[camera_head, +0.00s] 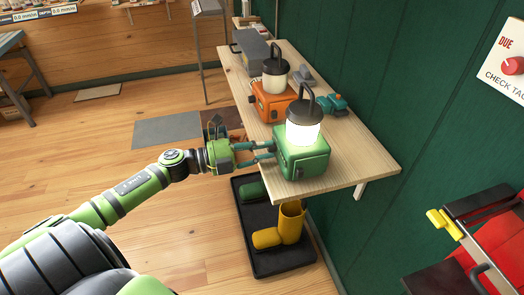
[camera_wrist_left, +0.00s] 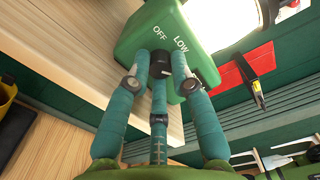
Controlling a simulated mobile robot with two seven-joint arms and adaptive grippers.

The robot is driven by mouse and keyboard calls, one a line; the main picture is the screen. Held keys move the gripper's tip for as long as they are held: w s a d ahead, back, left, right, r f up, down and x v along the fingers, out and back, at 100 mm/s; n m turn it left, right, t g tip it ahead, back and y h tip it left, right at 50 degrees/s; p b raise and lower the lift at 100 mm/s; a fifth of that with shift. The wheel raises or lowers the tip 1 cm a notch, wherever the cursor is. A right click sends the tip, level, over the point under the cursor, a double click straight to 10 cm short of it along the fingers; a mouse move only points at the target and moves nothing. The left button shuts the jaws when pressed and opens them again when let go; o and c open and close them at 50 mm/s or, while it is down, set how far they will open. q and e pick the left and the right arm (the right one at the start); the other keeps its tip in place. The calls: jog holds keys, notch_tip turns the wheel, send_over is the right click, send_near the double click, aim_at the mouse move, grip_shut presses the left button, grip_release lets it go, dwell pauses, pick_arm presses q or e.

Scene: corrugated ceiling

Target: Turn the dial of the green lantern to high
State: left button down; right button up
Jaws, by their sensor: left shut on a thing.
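The green lantern (camera_head: 303,162) stands upright near the front end of the wooden wall shelf (camera_head: 362,165), its white shade lit. My left gripper (camera_head: 270,150) reaches it from the left, with its teal fingers at the lantern's side. In the left wrist view, the fingers close around the black dial (camera_wrist_left: 160,62) on the green lantern body (camera_wrist_left: 205,65). The words OFF and LOW show beside the dial. The high mark is not visible, and I cannot tell where the dial points. My right gripper is not in view.
An orange lantern (camera_head: 270,103) stands farther back on the shelf, with a teal object (camera_head: 333,104) beside it and a grey box (camera_head: 250,45) behind. Yellow boots (camera_head: 290,222) sit in a black tray (camera_head: 262,262) below. The green wall (camera_head: 420,90) bounds the right side.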

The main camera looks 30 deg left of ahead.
pick_arm(q)
jog(key=shift+m, duration=0.6)
jog(key=c, duration=1.1)
grip_release()
jog(key=v, duration=1.2)
jog(key=shift+f, duration=0.1)
